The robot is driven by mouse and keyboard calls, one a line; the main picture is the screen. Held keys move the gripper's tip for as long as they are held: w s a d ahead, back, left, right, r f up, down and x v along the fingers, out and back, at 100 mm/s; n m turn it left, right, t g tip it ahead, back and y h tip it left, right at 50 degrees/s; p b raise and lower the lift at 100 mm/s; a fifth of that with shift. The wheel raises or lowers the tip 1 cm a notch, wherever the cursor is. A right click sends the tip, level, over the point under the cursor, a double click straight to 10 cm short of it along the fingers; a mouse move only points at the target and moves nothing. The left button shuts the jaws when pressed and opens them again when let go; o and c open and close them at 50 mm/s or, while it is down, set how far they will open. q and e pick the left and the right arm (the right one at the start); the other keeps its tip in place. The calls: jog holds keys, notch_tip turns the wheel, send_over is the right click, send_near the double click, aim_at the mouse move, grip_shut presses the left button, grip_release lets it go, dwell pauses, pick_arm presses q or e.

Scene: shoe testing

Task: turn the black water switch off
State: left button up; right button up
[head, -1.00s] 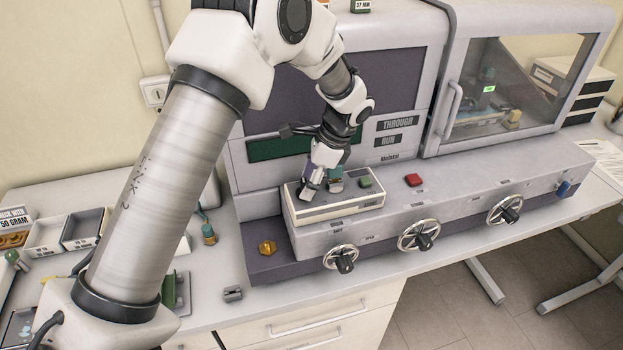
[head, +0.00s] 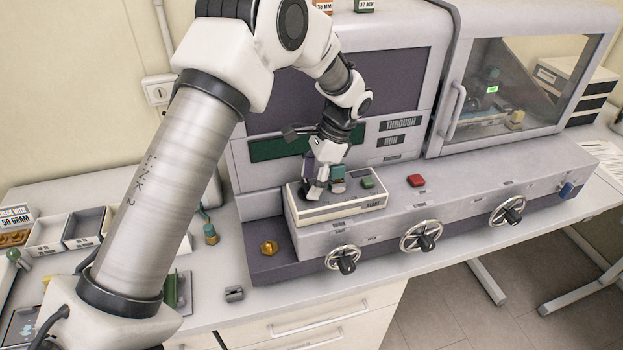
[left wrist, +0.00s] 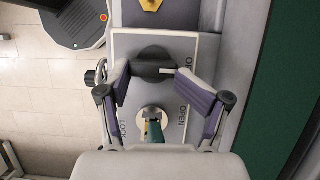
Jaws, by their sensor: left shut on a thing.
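The black water switch (left wrist: 153,62) is a round dark knob on a pale control panel (left wrist: 125,46). Its white pointer aims right in the left wrist view, toward the "OPEN" side. My left gripper (left wrist: 153,74) is shut on it, with purple-padded fingers on either side. In the head view my left gripper (head: 315,190) is down at the left end of the panel, and its fingers hide most of the black switch. A teal switch (left wrist: 153,128) sits beside it, between "LOCK" and "OPEN" labels; it also shows in the head view (head: 338,185).
Green (head: 368,183) and red (head: 416,181) buttons lie right of the gripper. Several handwheels, one here (head: 343,258), line the machine's front. A yellow hex knob (head: 269,248) sits at the left. Small bins (head: 46,235) stand on the counter's left side.

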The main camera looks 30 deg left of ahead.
pick_arm(q)
jog(key=o, duration=0.6)
jog(key=shift+s+f, duration=0.15)
jog(key=shift+s, duration=0.2)
jog(key=shift+s+d, duration=0.1)
jog(key=shift+d, duration=0.05)
pick_arm(e)
jog(key=shift+s+d, duration=0.1)
jog(key=shift+s, duration=0.05)
pick_arm(q)
jog(key=shift+r, duration=0.2)
jog(key=v, duration=1.2)
jog(key=shift+w+d, duration=0.1)
jog(key=shift+w, duration=0.1)
pick_arm(e)
jog(key=shift+s, duration=0.1)
pick_arm(q)
jog(key=shift+s, duration=0.1)
